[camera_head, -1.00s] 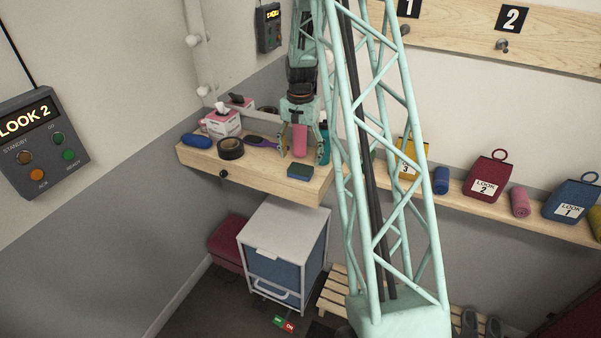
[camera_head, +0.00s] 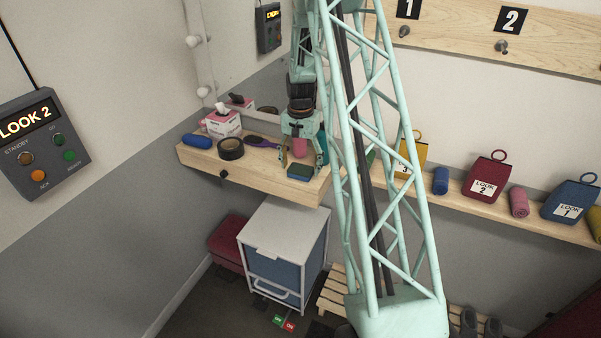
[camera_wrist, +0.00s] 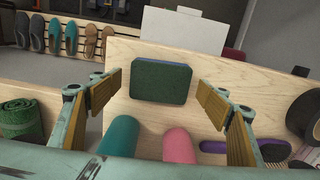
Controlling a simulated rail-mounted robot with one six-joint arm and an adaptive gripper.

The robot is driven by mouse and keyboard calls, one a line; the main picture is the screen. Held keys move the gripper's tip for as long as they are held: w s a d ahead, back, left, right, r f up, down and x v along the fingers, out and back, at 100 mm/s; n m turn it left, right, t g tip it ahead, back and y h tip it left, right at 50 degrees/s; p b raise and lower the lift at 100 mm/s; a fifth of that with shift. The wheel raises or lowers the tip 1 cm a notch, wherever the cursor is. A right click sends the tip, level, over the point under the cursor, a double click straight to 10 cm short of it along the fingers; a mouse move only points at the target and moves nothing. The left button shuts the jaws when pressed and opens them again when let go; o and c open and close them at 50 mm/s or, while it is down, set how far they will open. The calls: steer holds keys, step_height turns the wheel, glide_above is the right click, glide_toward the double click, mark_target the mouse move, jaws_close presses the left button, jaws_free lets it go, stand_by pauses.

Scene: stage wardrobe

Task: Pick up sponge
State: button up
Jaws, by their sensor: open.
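The sponge (camera_head: 299,171) is a small block with a dark green top and blue sides. It lies near the front edge of the wooden shelf, and in the wrist view it shows (camera_wrist: 161,82) ahead of and between the fingers. My gripper (camera_head: 301,158) is open and empty, just above and behind the sponge, with a finger to either side. In the wrist view the fingertips (camera_wrist: 158,88) have tan pads and stand apart from the sponge. I cannot tell the exact height of the fingertips over the shelf.
A pink rounded item (camera_wrist: 179,146) and a teal one (camera_wrist: 120,137) stand close under my gripper. A purple brush (camera_head: 262,142), black tape roll (camera_head: 231,149), tissue box (camera_head: 222,124) and blue roll (camera_head: 196,141) are to the left. The shelf's front edge (camera_head: 262,188) is close to the sponge.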

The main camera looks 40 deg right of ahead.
steer(key=shift+f, duration=0.15)
steer(key=shift+c, duration=0.3)
steer(key=c, duration=0.6)
steer(key=shift+c, duration=0.2)
